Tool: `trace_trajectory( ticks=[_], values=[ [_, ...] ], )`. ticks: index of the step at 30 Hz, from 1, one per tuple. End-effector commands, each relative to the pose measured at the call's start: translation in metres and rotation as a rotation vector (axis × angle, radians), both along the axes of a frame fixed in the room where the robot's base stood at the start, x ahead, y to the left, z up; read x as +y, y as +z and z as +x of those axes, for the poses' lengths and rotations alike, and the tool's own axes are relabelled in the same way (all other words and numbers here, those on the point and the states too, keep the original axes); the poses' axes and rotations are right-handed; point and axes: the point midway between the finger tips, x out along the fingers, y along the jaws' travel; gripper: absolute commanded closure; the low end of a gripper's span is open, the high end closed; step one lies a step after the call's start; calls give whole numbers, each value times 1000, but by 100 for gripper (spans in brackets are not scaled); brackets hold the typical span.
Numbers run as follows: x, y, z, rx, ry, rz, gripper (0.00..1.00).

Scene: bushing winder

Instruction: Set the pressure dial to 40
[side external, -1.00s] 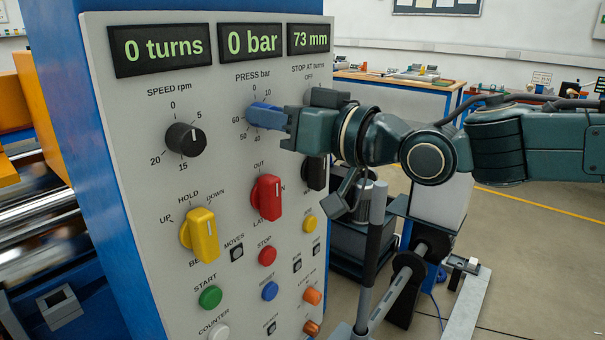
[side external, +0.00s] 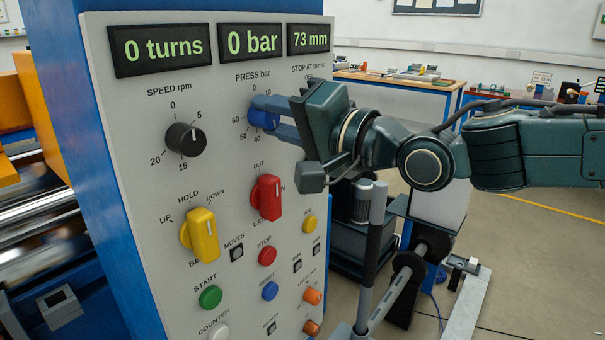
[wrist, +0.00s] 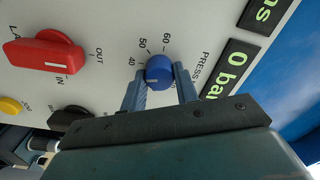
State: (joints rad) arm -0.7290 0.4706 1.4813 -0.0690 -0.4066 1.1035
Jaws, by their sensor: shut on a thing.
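The blue pressure dial (wrist: 159,68) sits on the grey panel under the label PRESS bar, also seen in the side view (side external: 262,118). My gripper (wrist: 160,76) is shut on it, with one blue-grey finger on each side. A small pale mark shows at the lower left of the dial's face in the wrist view; I cannot read its exact setting. The numbers 40, 50 and 60 are visible around it; others are partly hidden by the fingers. The pressure display (side external: 250,42) reads 0 bar.
The black speed knob (side external: 185,139) is left of the dial. A red selector (side external: 267,198) and a yellow selector (side external: 200,235) are below, with several buttons lower down. A black knob (wrist: 70,118) lies near my gripper. Other displays read 0 turns and 73 mm.

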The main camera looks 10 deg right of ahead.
Motion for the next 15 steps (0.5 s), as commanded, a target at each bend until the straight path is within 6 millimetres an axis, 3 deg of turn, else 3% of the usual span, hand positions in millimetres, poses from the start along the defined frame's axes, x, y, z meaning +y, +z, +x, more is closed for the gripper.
trace_trajectory(
  ticks=[15],
  values=[
    [0, 1, 0, 167, 0, 172, 93]
  ],
)
